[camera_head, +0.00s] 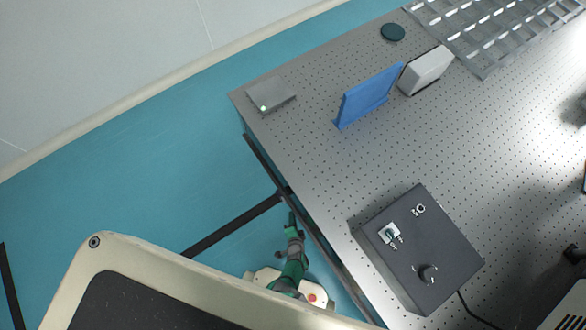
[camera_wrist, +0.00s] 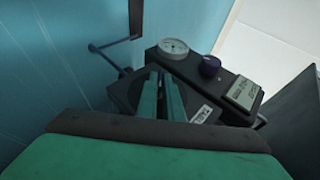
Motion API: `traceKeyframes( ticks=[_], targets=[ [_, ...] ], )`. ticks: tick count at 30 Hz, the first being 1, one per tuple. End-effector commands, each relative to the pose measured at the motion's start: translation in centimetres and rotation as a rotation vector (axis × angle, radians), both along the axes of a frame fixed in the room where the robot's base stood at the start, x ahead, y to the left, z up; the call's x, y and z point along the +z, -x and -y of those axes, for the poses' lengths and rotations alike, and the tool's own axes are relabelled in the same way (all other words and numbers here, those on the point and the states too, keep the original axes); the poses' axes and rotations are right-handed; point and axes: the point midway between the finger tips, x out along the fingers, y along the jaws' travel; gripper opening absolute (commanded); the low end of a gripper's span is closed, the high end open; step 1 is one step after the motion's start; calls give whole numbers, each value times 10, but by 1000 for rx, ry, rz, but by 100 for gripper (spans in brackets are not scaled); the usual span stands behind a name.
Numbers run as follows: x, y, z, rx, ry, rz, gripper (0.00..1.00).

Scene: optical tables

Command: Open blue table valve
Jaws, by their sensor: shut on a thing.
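A dark valve panel (camera_wrist: 190,68) shows in the wrist view, with a round white gauge (camera_wrist: 173,47), a blue-purple knob (camera_wrist: 210,66) and a labelled plate (camera_wrist: 243,93). My gripper (camera_wrist: 163,92) has its two green fingers close together over the panel's near left part, left of the blue-purple knob and apart from it in the picture. It is shut on a part there that the fingers hide; I cannot tell which part. In the head view my gripper (camera_head: 291,228) is low beside the optical table's front edge, and the panel cannot be made out.
The perforated optical table (camera_head: 330,170) holds a dark control box (camera_head: 420,250), a blue plate (camera_head: 368,97), a white block (camera_head: 427,70) and a flat grey box (camera_head: 271,95). A dark table frame bar (camera_head: 235,224) runs below. Blue floor left of the table is open.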

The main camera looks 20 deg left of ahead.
Motion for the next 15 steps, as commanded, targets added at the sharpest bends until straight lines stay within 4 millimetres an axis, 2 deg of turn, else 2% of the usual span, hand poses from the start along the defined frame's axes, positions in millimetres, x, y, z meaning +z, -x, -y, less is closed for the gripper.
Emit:
traceKeyframes(
  ticks=[1,15],
  targets=[
    [2,0,-5,18,-14,15,0],
    [4,1,6,0,-30,47,0]
  ],
)
